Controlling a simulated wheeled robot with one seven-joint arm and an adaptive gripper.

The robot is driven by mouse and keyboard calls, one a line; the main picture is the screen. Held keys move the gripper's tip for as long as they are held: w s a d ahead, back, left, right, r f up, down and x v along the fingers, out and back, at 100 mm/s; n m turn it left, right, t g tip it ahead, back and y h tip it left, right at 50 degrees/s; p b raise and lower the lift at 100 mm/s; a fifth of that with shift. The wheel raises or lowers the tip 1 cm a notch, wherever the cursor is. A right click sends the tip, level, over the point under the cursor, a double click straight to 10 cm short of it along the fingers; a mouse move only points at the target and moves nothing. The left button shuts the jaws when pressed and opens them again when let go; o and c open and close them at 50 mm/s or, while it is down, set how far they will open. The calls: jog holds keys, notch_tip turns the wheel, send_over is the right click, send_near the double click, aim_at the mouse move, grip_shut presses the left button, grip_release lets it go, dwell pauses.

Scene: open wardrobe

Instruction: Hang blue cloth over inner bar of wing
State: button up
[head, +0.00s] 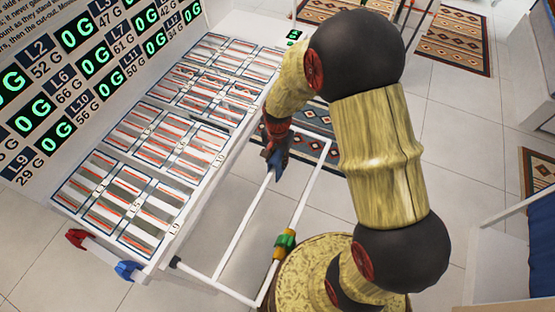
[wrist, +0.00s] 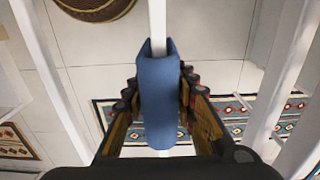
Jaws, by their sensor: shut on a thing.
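The blue cloth (wrist: 158,105) is folded over a white bar (wrist: 157,25) in the wrist view, with the bar running out beyond it. My gripper (wrist: 160,88) has its fingers on both sides of the cloth, shut on it. In the head view, the cloth (head: 277,161) shows just below my gripper (head: 275,146), at the inner bar (head: 243,222) of the white wing. The wing's outer bar (head: 308,192) runs to the right of it. My fingertips are small and partly hidden in the head view.
A green and yellow piece (head: 285,243) sits on the outer bar. A red piece (head: 77,238) and another blue piece (head: 127,270) hang on a rail at the front of the striped panel table (head: 160,262). Patterned rugs (head: 455,38) lie on the tiled floor.

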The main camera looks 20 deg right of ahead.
jog(key=shift+r, duration=0.6)
jog(key=o, duration=1.3)
notch_tip(320, 180, up, 12)
jog(key=shift+f, duration=0.1)
dwell(0.5)
